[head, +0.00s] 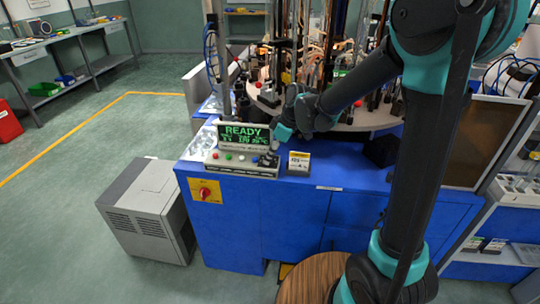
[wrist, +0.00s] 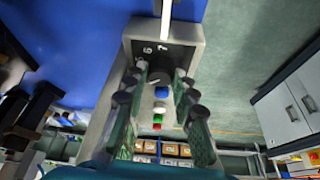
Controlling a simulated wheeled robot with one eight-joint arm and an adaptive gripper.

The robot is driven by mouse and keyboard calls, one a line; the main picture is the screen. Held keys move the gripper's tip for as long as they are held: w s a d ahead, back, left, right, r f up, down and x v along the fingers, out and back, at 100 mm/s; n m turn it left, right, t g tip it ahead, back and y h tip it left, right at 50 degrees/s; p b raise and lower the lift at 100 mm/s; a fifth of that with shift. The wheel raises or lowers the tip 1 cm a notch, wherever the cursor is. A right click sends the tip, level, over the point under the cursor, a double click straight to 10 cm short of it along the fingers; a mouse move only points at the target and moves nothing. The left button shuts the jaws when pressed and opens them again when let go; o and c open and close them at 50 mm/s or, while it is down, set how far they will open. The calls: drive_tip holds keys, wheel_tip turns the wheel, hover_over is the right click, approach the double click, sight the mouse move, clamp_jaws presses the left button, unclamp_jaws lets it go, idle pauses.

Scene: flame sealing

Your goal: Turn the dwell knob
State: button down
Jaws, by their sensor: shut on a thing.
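The dwell knob (wrist: 160,77) is a dark round knob on the panel of a pale control box, below some small white markings. My gripper (wrist: 162,72) has its two fingers on either side of the knob in the wrist view, closed on it. In the head view my gripper (head: 270,152) reaches down to the right end of the control box (head: 222,162). The knob itself is hard to make out there among the dark fingers. Which mark the knob points at is too small to tell.
A display (head: 246,137) reading READY stands behind the box. Coloured buttons (wrist: 158,117) line the panel beside the knob. Glasswork machinery fills the space behind.

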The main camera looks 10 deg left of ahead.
drive_tip(key=shift+w+n+g, duration=0.1)
drive_tip(key=shift+n+g, duration=0.5)
drive_tip(key=shift+n, duration=0.9)
drive_tip(key=c, duration=1.2)
unclamp_jaws()
drive_tip(key=shift+w+d+r, duration=0.1)
drive_tip(key=shift+r, duration=0.15)
drive_tip(key=shift+v, duration=3.75)
